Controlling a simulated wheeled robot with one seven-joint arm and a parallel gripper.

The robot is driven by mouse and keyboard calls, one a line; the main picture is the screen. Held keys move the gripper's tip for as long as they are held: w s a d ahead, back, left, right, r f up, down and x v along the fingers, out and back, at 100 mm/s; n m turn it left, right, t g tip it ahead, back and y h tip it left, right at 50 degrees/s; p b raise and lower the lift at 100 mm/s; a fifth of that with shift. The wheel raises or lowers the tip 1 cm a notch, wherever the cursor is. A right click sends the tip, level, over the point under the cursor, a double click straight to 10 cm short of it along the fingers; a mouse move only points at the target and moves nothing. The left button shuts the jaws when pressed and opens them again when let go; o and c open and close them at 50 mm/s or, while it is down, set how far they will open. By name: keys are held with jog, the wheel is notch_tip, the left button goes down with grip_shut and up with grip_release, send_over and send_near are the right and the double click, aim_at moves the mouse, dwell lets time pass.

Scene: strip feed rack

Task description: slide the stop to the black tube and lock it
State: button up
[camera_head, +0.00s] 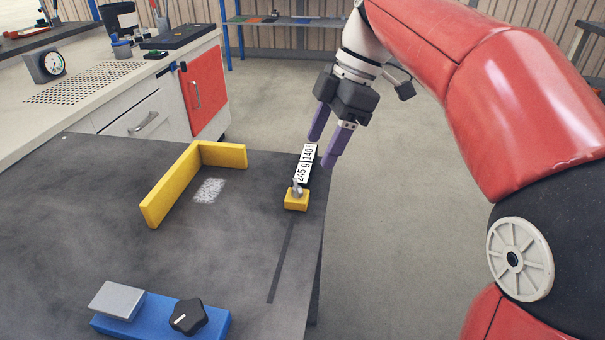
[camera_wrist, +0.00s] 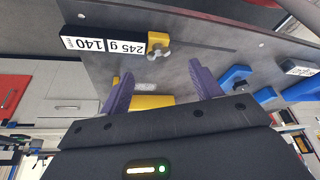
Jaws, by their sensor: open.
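The stop appears to be the small yellow block (camera_head: 297,201) with a metal wing screw (camera_head: 297,188) on top, at the table's right edge. It also shows in the wrist view (camera_wrist: 160,38). A dark slot (camera_head: 282,262) runs from it toward the front. A black piece (camera_wrist: 122,31) with white labels "245 g" and "140" lies end-on to the yellow block, touching or nearly so. I cannot tell whether it is the black tube. My gripper (camera_head: 321,152) is open and empty, its purple fingers above and beside the labelled piece in the head view.
A yellow L-shaped fence (camera_head: 177,186) stands on the dark table, beside a pale speckled patch (camera_head: 209,190). A blue fixture (camera_head: 160,321) with a grey block and black knob (camera_head: 188,317) is at the front. A bench with a red door (camera_head: 204,88) stands behind. The table's middle is clear.

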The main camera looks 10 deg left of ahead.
aim_at(298, 182)
jog(key=shift+n, duration=0.6)
jog(key=x, duration=0.4)
jog(key=a+b+x, duration=0.1)
jog(key=x, duration=0.2)
jog(key=shift+w+a+f, duration=0.1)
jog(key=shift+f, duration=0.15)
jog(key=c, duration=1)
